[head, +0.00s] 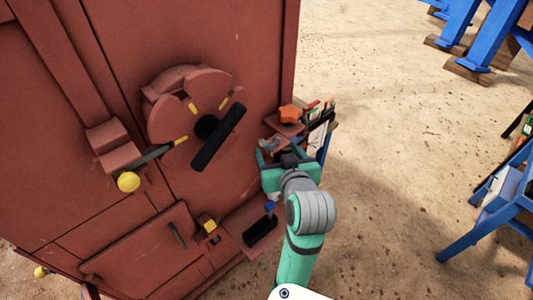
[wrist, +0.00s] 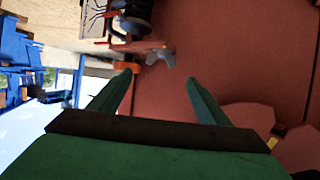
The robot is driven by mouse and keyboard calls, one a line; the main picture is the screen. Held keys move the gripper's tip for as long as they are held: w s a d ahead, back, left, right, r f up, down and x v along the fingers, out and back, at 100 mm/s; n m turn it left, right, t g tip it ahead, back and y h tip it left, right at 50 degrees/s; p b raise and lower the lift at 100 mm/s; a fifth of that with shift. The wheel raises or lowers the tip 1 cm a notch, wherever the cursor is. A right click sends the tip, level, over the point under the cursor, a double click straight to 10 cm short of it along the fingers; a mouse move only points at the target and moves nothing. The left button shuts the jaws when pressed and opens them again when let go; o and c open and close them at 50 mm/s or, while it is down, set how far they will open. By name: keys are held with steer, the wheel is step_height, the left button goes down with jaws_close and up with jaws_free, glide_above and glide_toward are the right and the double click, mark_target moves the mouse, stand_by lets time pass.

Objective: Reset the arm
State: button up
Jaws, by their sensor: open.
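My arm (head: 297,240) reaches up from the bottom of the head view, green with grey joints. My gripper (head: 282,150) is at the right part of the red crusher housing (head: 95,60). In the wrist view my gripper (wrist: 158,82) shows two green fingers spread apart with nothing between them. Ahead of the fingers is a small grey wing-shaped part (wrist: 160,56) by the red surface; it also shows beside the gripper in the head view (head: 268,145). Whether a finger touches anything cannot be told.
The housing carries a round hub with a black handle (head: 218,138), a yellow-knobbed lever (head: 129,182) and a lower hatch (head: 145,250). An orange star knob (head: 290,113) sits just beyond my gripper. Blue stands (head: 490,210) are at right. Sandy ground between is open.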

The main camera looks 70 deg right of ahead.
steer(key=shift+w, duration=0.15)
stand_by(0.4)
steer(key=w+a+f+n+t+y, duration=0.1)
steer(key=w+a+f+n+t, duration=0.15)
steer(key=w+a+f, duration=0.75)
steer(key=a+f+n+t+y, duration=0.1)
steer(key=a+f+n, duration=0.1)
steer(key=a+f, duration=0.35)
steer(key=a+f+n+t+y, duration=0.1)
steer(key=a+f+y, duration=0.15)
steer(key=a, duration=0.65)
steer(key=s+a+f+n+t+y, duration=0.1)
steer(key=a+f, duration=0.1)
steer(key=a, duration=0.4)
steer(key=s+a+f+n+t+y, duration=0.1)
steer(key=s+a+f+n, duration=0.1)
steer(key=a, duration=0.4)
steer(key=s+a+r+n+y, duration=0.1)
steer(key=s+a+y, duration=0.1)
steer(key=s+a, duration=0.4)
steer(key=s+a+n+t+y, duration=0.1)
steer(key=s+a+n+y, duration=0.1)
steer(key=s+a, duration=0.4)
steer(key=shift+a+r+y, duration=0.3)
steer(key=shift+r+y, duration=0.05)
